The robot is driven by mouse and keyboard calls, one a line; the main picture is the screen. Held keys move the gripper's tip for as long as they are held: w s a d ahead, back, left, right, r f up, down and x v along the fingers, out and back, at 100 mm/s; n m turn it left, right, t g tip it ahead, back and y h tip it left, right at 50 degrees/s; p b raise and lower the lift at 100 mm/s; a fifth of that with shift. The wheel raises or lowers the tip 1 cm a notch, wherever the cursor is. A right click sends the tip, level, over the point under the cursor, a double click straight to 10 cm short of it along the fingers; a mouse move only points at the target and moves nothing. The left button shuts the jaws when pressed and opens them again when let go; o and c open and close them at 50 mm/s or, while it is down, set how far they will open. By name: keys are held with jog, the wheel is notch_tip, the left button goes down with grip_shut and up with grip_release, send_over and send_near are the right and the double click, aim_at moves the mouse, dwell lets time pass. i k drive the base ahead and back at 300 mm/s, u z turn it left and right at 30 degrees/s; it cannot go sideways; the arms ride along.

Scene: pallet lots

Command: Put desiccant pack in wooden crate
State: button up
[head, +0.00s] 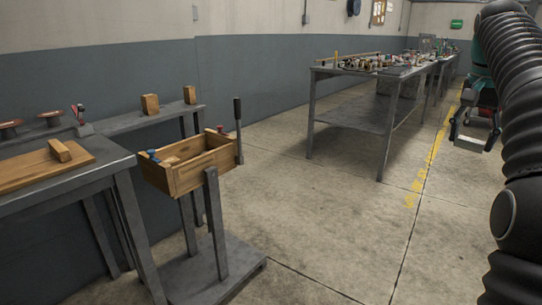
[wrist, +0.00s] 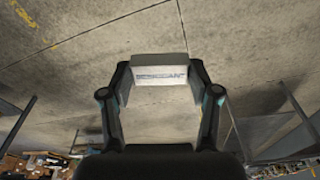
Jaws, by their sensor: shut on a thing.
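The desiccant pack (wrist: 158,69) is a pale, box-like pack with dark lettering. In the wrist view it sits between both fingers of my gripper (wrist: 160,85), which is shut on it. In the head view the pack (head: 468,144) hangs under my gripper (head: 474,124) at the right, above the concrete floor. The wooden crate (head: 207,169) is at the left in the head view, open at the top, on a grey stand. My gripper is well apart from it, to its right. The crate's inside is only partly visible.
A grey workbench (head: 70,190) with a wooden board stands left of the crate. An upright dark handle (head: 238,125) rises at the crate's right side. A long cluttered table (head: 345,72) stands at the back. The floor between crate and gripper is clear.

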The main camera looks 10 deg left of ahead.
aim_at(198, 178)
jog(key=i, duration=3.45)
jog(key=u, duration=3.25)
jog(key=i, duration=0.5)
jog(key=u, duration=0.05)
